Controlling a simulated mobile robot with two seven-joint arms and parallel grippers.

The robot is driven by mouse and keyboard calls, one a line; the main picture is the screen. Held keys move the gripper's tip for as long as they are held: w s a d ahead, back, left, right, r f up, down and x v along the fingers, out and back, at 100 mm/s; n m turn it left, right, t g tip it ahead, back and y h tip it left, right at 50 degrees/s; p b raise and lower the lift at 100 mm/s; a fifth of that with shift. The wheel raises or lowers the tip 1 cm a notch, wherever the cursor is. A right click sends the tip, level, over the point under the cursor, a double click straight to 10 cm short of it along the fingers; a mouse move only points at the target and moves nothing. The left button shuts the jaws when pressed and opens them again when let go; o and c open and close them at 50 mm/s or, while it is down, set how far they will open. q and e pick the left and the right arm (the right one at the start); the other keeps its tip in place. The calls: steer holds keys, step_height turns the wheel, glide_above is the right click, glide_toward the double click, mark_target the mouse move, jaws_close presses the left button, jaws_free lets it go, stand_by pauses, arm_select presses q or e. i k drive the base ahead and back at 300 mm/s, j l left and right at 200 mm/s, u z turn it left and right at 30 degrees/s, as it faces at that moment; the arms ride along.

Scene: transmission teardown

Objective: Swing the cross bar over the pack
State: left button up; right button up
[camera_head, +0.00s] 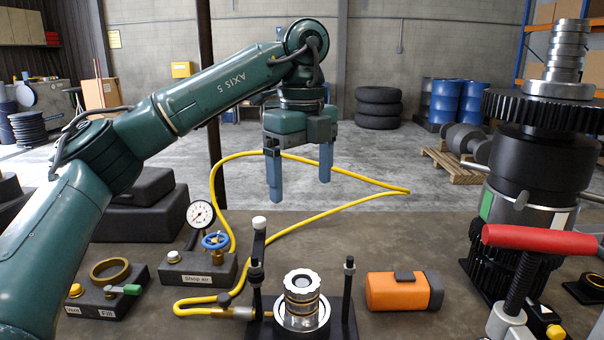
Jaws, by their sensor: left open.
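The pack (301,296), a silver ribbed stack with brass-coloured rings, stands upright in a round seat on a black base plate. A black post stands on each side of it, the left post (256,285) and the right post (348,285). The cross bar (259,246) looks like the dark piece at the left post, with a white knob at its far end. It does not lie over the pack. My left gripper (300,175) is open and empty, with blue-grey fingers pointing down, above and apart from the pack and bar. My right gripper is not in view.
An orange and black block (400,291) lies right of the base. A yellow hose (340,205) loops behind from the shop air block (196,269) with its gauge. A large gear assembly (535,160) and a red-handled tool (540,239) crowd the right side.

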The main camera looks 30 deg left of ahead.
mark_target(259, 221)
steer(key=k, duration=1)
